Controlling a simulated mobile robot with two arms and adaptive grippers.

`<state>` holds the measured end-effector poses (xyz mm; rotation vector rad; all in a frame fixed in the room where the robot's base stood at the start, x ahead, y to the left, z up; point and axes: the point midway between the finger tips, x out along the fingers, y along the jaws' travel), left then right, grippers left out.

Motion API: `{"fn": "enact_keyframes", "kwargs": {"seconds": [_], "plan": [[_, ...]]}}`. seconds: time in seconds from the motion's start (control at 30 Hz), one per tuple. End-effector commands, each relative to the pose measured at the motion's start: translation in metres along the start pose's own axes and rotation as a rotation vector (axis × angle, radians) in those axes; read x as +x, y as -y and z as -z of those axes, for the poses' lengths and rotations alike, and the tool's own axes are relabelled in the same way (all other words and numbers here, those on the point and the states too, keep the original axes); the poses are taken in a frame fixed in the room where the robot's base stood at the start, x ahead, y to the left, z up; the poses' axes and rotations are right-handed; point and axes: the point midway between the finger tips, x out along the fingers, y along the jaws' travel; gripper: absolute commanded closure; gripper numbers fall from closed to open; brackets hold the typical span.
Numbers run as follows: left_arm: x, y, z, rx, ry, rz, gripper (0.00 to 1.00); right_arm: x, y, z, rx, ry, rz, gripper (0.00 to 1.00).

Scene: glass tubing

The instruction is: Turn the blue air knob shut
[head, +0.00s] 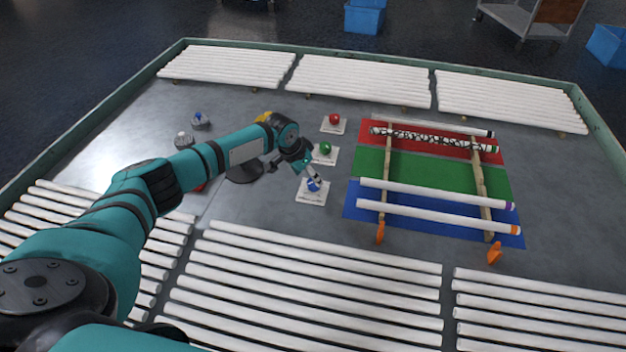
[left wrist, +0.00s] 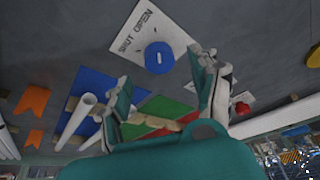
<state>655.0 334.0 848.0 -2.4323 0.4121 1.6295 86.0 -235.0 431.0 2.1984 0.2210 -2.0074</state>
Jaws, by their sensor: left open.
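The blue knob (head: 313,186) sits on a white square plate (head: 311,198), the nearest of three such plates in the head view. In the left wrist view the knob (left wrist: 152,62) is a round blue disc with a short pale mark; its plate (left wrist: 165,32) reads SHUT and OPEN. My left gripper (head: 311,175) is open at the knob, its fingers partly covering it in the head view. In the left wrist view the two fingers (left wrist: 160,70) stand apart, with the knob just beyond their tips. I cannot tell whether they touch it. My right gripper is not in view.
A green knob (head: 325,148) and a red knob (head: 334,119) stand on plates behind the blue one. Right of them, white tubes (head: 430,194) lie on wooden rails (head: 387,165) over red, green and blue mats. Racks of white tubes (head: 300,285) line the table's front and back.

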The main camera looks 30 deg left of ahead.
Motion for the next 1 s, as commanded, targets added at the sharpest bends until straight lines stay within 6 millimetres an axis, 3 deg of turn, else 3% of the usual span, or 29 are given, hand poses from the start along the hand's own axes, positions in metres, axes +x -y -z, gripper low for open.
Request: {"fn": "enact_keyframes", "kwargs": {"seconds": [0.13, 0.3, 0.67, 1.0], "plan": [[0.028, -0.001, 0.0, -0.002, 0.0, 0.0, 0.37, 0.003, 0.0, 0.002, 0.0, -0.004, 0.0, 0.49], [0.043, 0.0, 0.001, -0.001, -0.001, 0.0, 0.37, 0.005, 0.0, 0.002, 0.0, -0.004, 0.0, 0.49], [0.047, 0.0, 0.0, 0.0, -0.001, 0.001, 0.37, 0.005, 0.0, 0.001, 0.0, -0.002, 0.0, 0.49], [0.046, 0.0, 0.0, 0.0, -0.001, 0.001, 0.8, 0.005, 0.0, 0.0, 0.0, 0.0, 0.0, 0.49]]}}
